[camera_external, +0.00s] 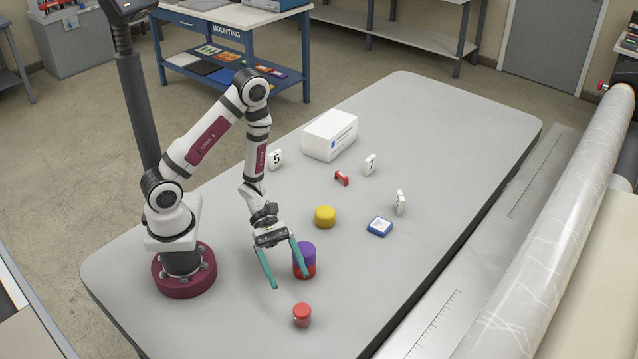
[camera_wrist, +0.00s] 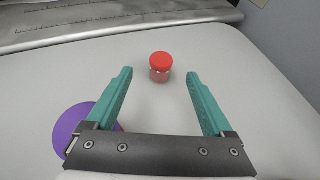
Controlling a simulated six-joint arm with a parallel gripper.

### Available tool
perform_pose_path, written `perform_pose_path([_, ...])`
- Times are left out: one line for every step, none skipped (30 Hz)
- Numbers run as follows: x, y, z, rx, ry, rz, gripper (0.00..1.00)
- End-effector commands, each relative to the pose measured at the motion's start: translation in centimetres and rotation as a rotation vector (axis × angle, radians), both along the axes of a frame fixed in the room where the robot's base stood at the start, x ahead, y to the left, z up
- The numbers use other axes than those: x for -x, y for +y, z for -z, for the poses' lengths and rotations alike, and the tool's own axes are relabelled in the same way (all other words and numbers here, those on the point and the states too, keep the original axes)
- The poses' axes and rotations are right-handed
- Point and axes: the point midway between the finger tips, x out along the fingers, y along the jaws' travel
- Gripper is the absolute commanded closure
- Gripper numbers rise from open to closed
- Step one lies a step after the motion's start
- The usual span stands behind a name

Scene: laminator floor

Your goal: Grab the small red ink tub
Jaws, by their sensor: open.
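The small red ink tub (camera_external: 302,316) stands upright on the grey table near its front end.
A yellow cylinder (camera_external: 325,216), blue square (camera_external: 380,226), red piece (camera_external: 342,178) and white box (camera_external: 330,135) lie farther back.

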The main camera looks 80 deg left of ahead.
Motion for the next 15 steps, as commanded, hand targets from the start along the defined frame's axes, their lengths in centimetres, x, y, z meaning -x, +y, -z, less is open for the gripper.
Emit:
perform_pose_path([-0.3, -1.1, 0.5, 0.002, 0.002, 0.009, 0.14])
perform_pose_path([-0.5, -1.7, 0.8, 0.001, 0.001, 0.009, 0.14])
perform_pose_path([-0.8, -2.5, 1.2, 0.000, 0.001, 0.011, 0.14])
perform_pose_path([-1.0, -3.0, 1.5, 0.000, -0.001, 0.010, 0.14])
perform_pose_path([-1.3, -3.5, 1.8, 0.000, -0.002, 0.011, 0.14])
perform_pose_path([-1.5, -4.2, 2.1, -0.001, -0.001, 0.011, 0.14])
perform_pose_path([-1.7, -4.6, 2.4, -0.002, -0.002, 0.010, 0.14])
perform_pose_path([-1.9, -5.0, 2.6, -0.001, -0.003, 0.010, 0.14])
perform_pose_path([-2.1, -5.5, 2.8, 0.000, -0.003, 0.009, 0.14])
perform_pose_path([-2.2, -5.7, 2.9, 0.000, -0.004, 0.008, 0.14])
perform_pose_path([-2.3, -6.0, 3.1, 0.000, -0.004, 0.008, 0.14])
perform_pose_path([-2.5, -6.2, 3.2, -0.001, -0.003, 0.007, 0.14])
perform_pose_path([-2.5, -6.3, 3.3, -0.001, -0.003, 0.006, 0.14])
perform_pose_path([-2.6, -6.6, 3.5, -0.001, -0.003, 0.008, 0.14])
perform_pose_path([-2.7, -7.2, 3.9, 0.000, -0.003, 0.009, 0.14])
